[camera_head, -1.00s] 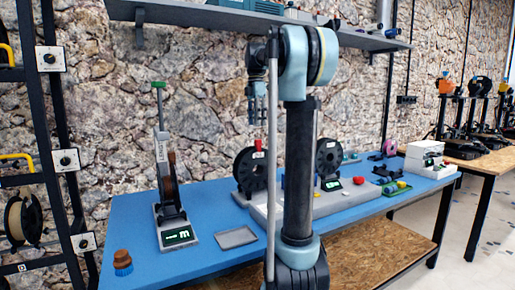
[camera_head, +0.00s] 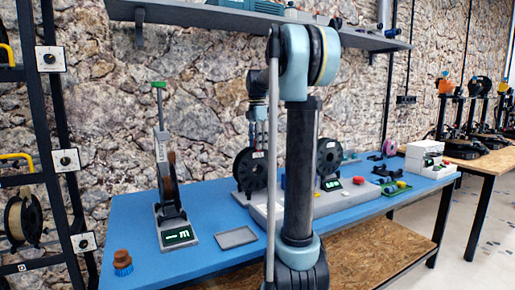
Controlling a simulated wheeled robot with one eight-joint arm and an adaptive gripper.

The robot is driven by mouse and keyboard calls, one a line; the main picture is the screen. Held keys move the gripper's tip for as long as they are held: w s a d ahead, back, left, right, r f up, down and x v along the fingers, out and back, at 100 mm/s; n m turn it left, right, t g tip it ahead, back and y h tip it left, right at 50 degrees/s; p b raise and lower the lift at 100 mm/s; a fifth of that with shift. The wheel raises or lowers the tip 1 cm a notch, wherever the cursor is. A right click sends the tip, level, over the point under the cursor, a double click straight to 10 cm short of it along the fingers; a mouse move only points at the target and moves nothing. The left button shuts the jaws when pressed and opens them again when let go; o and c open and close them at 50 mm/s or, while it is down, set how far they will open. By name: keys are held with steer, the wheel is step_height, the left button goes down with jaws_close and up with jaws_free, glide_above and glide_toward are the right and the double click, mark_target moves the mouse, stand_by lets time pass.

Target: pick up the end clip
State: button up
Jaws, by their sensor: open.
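My gripper (camera_head: 260,142) points down with its fingers apart, at the top rim of the left black spool (camera_head: 249,172). A small pale piece (camera_head: 258,154) shows at that rim between or just behind the fingertips; it may be the end clip, but it is too small to be sure. Whether the fingers touch it cannot be told. The spool stands upright at the left end of a grey base on the blue table. My arm hides part of the area to its right.
A second black spool (camera_head: 329,157) stands right of my arm. A tall grey device (camera_head: 169,192) with a green-topped lever stands at left. A grey tray (camera_head: 236,237) and a brown-and-blue knob (camera_head: 122,262) lie in front on the blue table (camera_head: 202,262). A shelf (camera_head: 185,17) hangs above.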

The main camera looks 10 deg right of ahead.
steer(key=shift+c, duration=0.6)
steer(key=c, duration=0.7)
steer(key=shift+r, duration=0.1)
step_height(320, 180, up, 10)
steer(key=shift+f, duration=0.1)
